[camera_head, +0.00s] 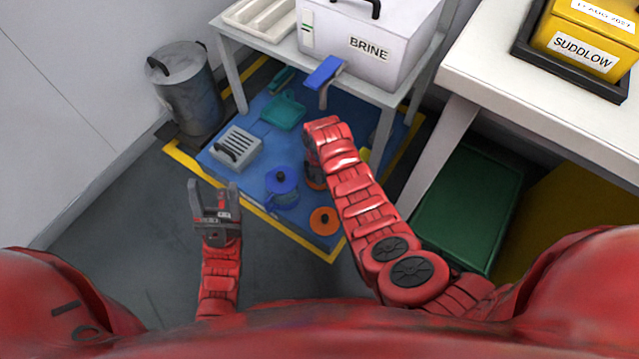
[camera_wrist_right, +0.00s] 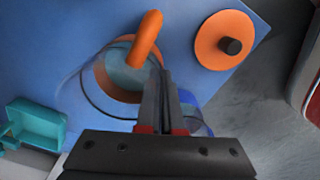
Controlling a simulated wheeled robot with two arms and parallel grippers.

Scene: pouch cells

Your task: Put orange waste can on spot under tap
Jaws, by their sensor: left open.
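The orange waste can (camera_wrist_right: 112,72) shows in the right wrist view as a see-through body with an orange rim and a thick orange handle (camera_wrist_right: 150,38). In the head view my right arm mostly hides it. My right gripper (camera_wrist_right: 166,75) is at the can beside the handle, its fingers close together; whether they pinch part of it is unclear. The blue tap (camera_head: 323,73) juts from the white BRINE tank (camera_head: 370,45) above the blue mat (camera_head: 330,95). The floor spot under it is partly hidden by my right arm. My left gripper (camera_head: 214,200) is open and empty, left of the mat.
An orange lid (camera_head: 324,221) with a dark knob lies near the mat's front corner. A blue-lidded can (camera_head: 283,185), a grey slotted box (camera_head: 237,148) and a teal dustpan (camera_head: 283,110) are on the mat. A metal bin (camera_head: 187,90) stands left. The table's legs (camera_head: 381,137) flank the mat.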

